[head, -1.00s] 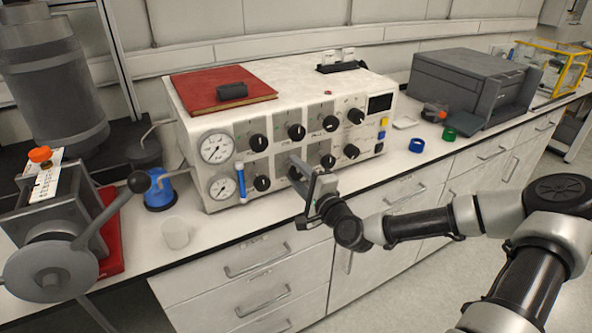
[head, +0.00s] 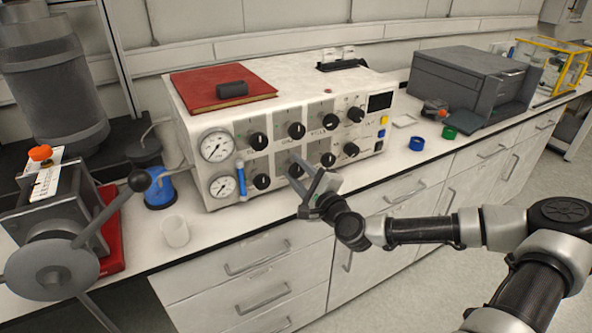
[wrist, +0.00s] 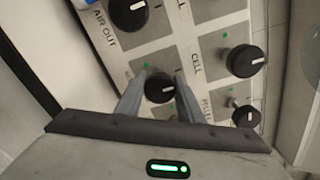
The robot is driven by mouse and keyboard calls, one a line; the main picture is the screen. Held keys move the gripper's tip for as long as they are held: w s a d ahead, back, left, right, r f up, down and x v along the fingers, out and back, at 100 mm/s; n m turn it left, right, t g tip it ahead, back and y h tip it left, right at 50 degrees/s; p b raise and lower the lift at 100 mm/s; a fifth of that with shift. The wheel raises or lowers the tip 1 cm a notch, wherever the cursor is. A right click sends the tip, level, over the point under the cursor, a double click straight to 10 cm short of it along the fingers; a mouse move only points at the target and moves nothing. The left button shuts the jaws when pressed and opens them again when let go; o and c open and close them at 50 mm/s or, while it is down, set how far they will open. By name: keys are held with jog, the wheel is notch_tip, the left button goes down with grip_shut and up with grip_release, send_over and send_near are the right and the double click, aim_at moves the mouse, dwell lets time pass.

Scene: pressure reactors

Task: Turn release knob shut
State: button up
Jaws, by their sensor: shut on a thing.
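The white control unit (head: 330,90) stands on the bench with two rows of black knobs and two gauges on its front. My gripper (head: 298,178) is at the lower row of knobs, near the middle of the front, and hides the knob there. In the wrist view my gripper (wrist: 163,77) has a finger on each side of a black knob (wrist: 159,90) and is shut on it. A white mark shows on the knob's right side. I cannot read this knob's own label.
Neighbouring knobs stand close by: one under "AIR OUT" (wrist: 128,12), one by "CELL" (wrist: 244,61) and a smaller one (wrist: 246,117). A blue tube (head: 241,182) hangs on the unit's front.

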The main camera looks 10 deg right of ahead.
jog(key=o, duration=1.1)
jog(key=shift+c, duration=0.2)
jog(key=p+v, duration=0.5)
jog(key=v, duration=1.2)
jog(key=shift+s, duration=0.2)
